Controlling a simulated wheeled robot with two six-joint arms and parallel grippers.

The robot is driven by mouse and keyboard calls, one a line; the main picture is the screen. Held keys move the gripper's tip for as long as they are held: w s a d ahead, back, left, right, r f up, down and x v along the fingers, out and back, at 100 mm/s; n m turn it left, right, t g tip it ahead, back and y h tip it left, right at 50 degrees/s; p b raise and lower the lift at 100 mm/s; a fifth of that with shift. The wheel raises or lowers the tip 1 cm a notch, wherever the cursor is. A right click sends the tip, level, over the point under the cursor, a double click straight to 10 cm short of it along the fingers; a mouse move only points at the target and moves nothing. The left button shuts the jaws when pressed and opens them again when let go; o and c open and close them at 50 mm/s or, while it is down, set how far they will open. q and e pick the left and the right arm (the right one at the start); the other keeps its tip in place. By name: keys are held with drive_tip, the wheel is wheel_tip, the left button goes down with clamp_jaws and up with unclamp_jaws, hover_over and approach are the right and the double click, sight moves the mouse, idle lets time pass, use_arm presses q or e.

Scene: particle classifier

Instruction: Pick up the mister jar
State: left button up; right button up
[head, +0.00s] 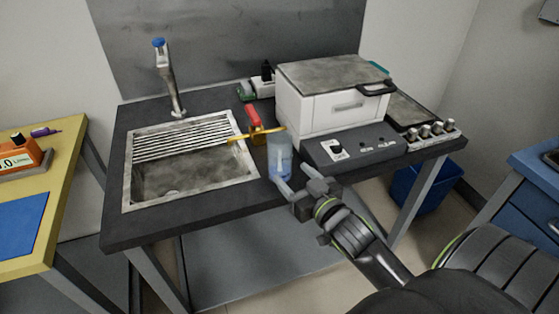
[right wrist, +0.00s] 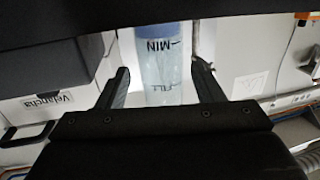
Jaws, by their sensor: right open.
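The mister jar (head: 280,158) is a clear, bluish upright container on the dark countertop, between the sink and the white machine. My right gripper (head: 295,179) is at the near side of the jar, low down. It is open, and in the right wrist view its two fingers (right wrist: 163,84) stand on either side of the jar, with a gap visible on the left. I cannot tell if the right finger touches it. My left gripper is not in view.
A sink (head: 190,185) with a drying rack lies left of the jar. A red and yellow tool (head: 256,126) is just behind it, its yellow rod close to the jar. The white machine (head: 318,112) and its control panel (head: 352,148) stand to the right.

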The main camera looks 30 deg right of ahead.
sight(276, 157)
drive_tip(key=w, duration=0.8)
drive_tip(key=shift+w+d+f, duration=0.2)
drive_tip(key=shift+w+f, duration=0.05)
drive_tip(key=shift+w, duration=0.15)
drive_tip(key=shift+c, duration=0.4)
drive_tip(key=c, duration=0.6)
drive_tip(key=shift+r, duration=0.15)
